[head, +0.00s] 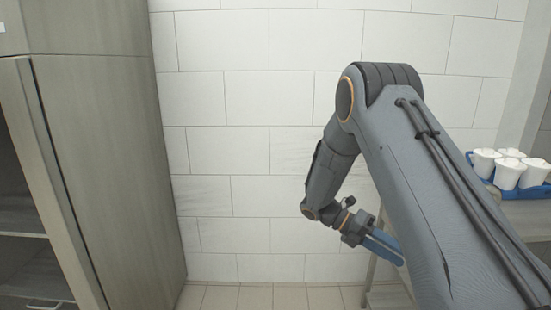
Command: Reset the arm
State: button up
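My arm rises from the bottom right of the head view and bends at the elbow near the top centre. Its forearm folds back down. My gripper (384,246) hangs low in front of the white tiled wall, with its blue fingers pointing down and to the right. The fingers are seen from the side, close to my own upper arm, so the gap between them is not clear. I see nothing held in them.
A tall grey cabinet (105,160) with an open-fronted shelf section stands at the left. Several white cups (508,173) sit in a blue tray (528,192) on a counter at the right. The tiled floor (255,297) between cabinet and arm is clear.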

jog(key=s+a+r+m+t+y+p, duration=0.2)
jog(key=s+a+r+m+y, duration=0.1)
jog(key=s+m, duration=0.4)
jog(key=s+a+r+m+t+y+p, duration=0.1)
jog(key=s+a+m+y, duration=0.4)
jog(key=m, duration=0.5)
jog(key=s+a+r+m+t+y+p, duration=0.2)
jog(key=s+a+r+m+t+y, duration=0.2)
jog(key=s+m, duration=0.4)
jog(key=shift+s+a+r+m+p, duration=0.35)
jog(key=shift+s+a+r+m, duration=0.05)
jog(key=shift+r, duration=0.4)
